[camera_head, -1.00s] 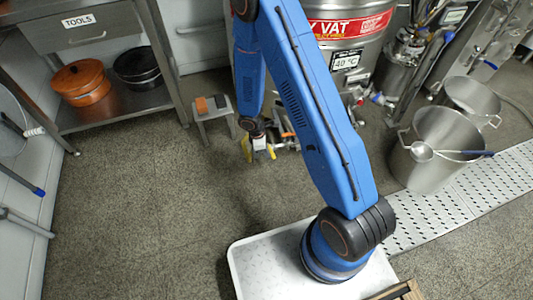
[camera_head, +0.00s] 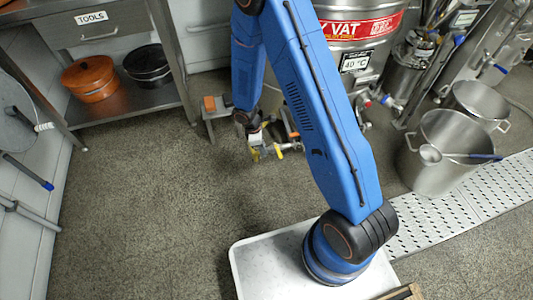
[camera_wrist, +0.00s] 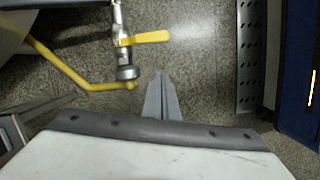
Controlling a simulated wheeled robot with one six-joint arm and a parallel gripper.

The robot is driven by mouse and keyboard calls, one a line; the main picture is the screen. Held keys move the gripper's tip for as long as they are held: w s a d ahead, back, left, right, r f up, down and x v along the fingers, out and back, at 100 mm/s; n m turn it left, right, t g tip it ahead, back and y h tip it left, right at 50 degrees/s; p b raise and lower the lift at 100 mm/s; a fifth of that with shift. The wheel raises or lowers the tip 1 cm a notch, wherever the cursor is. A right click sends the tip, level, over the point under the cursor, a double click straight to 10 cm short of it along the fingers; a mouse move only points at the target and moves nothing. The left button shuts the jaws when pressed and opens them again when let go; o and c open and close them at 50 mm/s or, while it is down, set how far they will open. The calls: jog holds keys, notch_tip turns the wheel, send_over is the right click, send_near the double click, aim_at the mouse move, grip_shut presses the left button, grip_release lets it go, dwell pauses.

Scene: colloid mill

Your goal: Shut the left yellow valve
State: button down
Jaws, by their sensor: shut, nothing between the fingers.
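In the wrist view a yellow valve lever (camera_wrist: 150,37) sticks out to the right from a metal valve body (camera_wrist: 122,42) with a dark round end. A longer bent yellow bar (camera_wrist: 75,72) runs from the upper left to beside that end. My gripper (camera_wrist: 161,78) is shut and empty, its fingertips below and right of the valve end, apart from the lever in the picture. In the head view my gripper (camera_head: 256,153) is small beside yellow parts. A yellow lever (camera_head: 278,154) shows just right of it. Which lever is the left one is unclear.
The steel vat (camera_head: 352,62) stands behind my arm. A small stool (camera_head: 217,108) is left of the gripper. Steel pots (camera_head: 437,165) and a perforated floor strip (camera_head: 465,205) are at the right. A shelf with an orange pot (camera_head: 90,80) is at the left. The front-left floor is clear.

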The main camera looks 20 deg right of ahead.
jog(key=v, duration=0.5)
jog(key=shift+s+a+r, duration=0.1)
jog(key=shift+r, duration=0.2)
jog(key=s+d+r+m+t, duration=0.1)
jog(key=s+d+r+m, duration=0.1)
jog(key=r, duration=0.7)
jog(key=s+d+r+m+y, duration=0.1)
jog(key=s+d+r+m, duration=0.15)
jog(key=r, duration=0.65)
jog(key=s+d+r+m+t, duration=0.1)
jog(key=s+d+r+m, duration=0.15)
jog(key=r, duration=0.55)
jog(key=s+d+r+m+t+y, duration=0.1)
jog(key=s+r+m, duration=0.3)
jog(key=s+r, duration=0.4)
jog(key=s+d+r+m+t, duration=0.2)
jog(key=s+r+m, duration=0.2)
jog(key=s, duration=0.9)
notch_tip(320, 180, up, 4)
jog(key=shift+s+d+f+t+y, duration=0.1)
jog(key=shift+s+d+t+y, duration=0.1)
jog(key=shift+s+t+y, duration=0.15)
jog(key=c, duration=2.5)
grip_release()
